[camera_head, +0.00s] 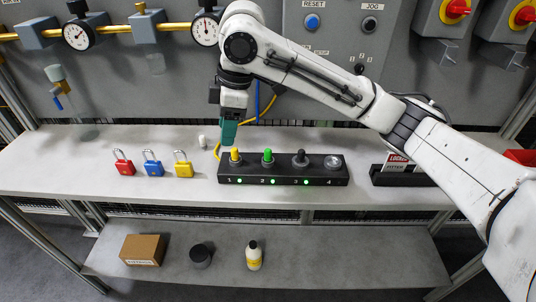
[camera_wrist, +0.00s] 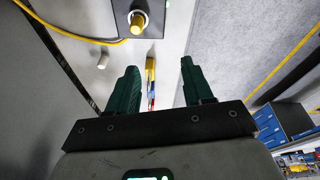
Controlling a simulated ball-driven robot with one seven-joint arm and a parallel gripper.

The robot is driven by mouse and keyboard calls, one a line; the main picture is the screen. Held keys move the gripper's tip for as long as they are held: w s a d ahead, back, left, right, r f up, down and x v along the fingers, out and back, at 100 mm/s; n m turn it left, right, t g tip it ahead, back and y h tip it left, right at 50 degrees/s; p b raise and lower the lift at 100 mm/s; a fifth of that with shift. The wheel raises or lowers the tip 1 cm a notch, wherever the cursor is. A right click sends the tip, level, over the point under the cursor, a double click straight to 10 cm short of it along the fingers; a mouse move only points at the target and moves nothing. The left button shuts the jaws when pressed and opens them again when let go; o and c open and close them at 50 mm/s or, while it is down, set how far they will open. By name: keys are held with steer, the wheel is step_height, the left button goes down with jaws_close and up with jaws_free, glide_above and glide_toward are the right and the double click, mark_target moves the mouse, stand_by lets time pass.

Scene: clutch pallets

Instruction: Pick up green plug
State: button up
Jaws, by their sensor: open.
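The green plug (camera_head: 267,156) stands upright in position 2 of a black block (camera_head: 285,181) on the bench in the head view. A yellow plug (camera_head: 235,155) is in position 1 to its left, and a black plug (camera_head: 301,158) is in position 3. Position 4 holds a silver round fitting (camera_head: 333,162). My gripper (camera_head: 228,140) is up and left of the green plug, close behind the yellow one, and apart from it. In the wrist view my gripper (camera_wrist: 160,66) has its teal fingers apart and nothing between them. The yellow plug (camera_wrist: 139,22) shows there; the green plug does not.
Red (camera_head: 123,163), blue (camera_head: 152,163) and yellow (camera_head: 182,164) padlocks stand left of the block. A small white cylinder (camera_head: 202,140) and a yellow cable (camera_head: 217,151) are near my gripper. The bench front is clear. A lower shelf (camera_head: 330,262) holds a box and bottles.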

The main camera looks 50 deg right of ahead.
steer(key=g+h, duration=0.2)
glide_above(268, 150)
step_height(268, 150, down, 4)
steer(key=shift+r+m, duration=0.1)
steer(key=shift+m, duration=0.3)
steer(key=shift+f+p, duration=0.4)
steer(key=shift+f, duration=2.75)
jaws_close()
